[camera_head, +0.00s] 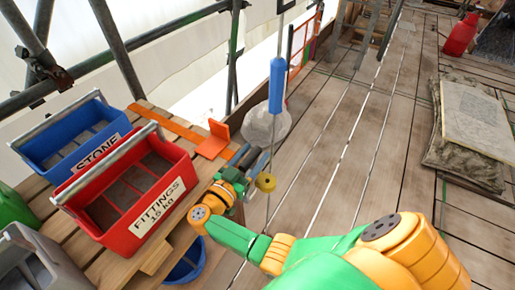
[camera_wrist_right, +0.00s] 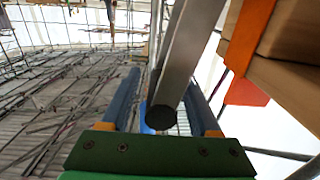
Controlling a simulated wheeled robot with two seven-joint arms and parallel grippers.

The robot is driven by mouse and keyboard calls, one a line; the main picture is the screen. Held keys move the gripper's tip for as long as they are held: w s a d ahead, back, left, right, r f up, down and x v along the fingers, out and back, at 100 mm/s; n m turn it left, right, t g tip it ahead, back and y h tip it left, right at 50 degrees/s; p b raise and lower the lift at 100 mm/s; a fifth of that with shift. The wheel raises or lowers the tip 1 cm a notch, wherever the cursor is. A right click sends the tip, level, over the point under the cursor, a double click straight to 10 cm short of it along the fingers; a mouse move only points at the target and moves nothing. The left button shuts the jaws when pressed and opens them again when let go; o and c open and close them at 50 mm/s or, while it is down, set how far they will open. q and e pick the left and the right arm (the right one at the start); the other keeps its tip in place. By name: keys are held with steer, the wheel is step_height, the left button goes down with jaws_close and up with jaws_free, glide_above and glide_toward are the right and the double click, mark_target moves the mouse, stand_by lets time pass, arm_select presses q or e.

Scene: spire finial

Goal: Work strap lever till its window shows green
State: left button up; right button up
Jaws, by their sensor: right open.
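A grey metal bar with a round black end (camera_wrist_right: 161,117), which looks like the strap lever, runs between the two fingers of my right gripper (camera_wrist_right: 164,80) in the right wrist view. The gripper is open; I cannot tell whether either finger touches the bar. In the head view my right gripper (camera_head: 248,160) is at the right edge of the wooden platform. An orange strap (camera_head: 172,122) crosses the platform toward an orange plate (camera_head: 213,140), which also shows in the right wrist view (camera_wrist_right: 246,93). No indicator window can be made out. My left gripper is out of view.
A red FITTINGS bin (camera_head: 130,235) and a blue STONE bin (camera_head: 45,150) stand on the platform (camera_head: 160,262). A blue cylinder (camera_head: 277,85) on a thin line is upright just beyond my gripper, above a yellow disc (camera_head: 265,182).

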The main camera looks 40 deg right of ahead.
steer(key=shift+s+a+r, duration=0.1)
steer(key=shift+a+r, duration=0.1)
steer(key=shift+a, duration=0.2)
steer(key=shift+c, duration=0.3)
steer(key=shift+s+a, duration=0.1)
steer(key=shift+a, duration=0.05)
steer(key=c, duration=0.3)
jaws_close()
steer(key=shift+d, duration=0.2)
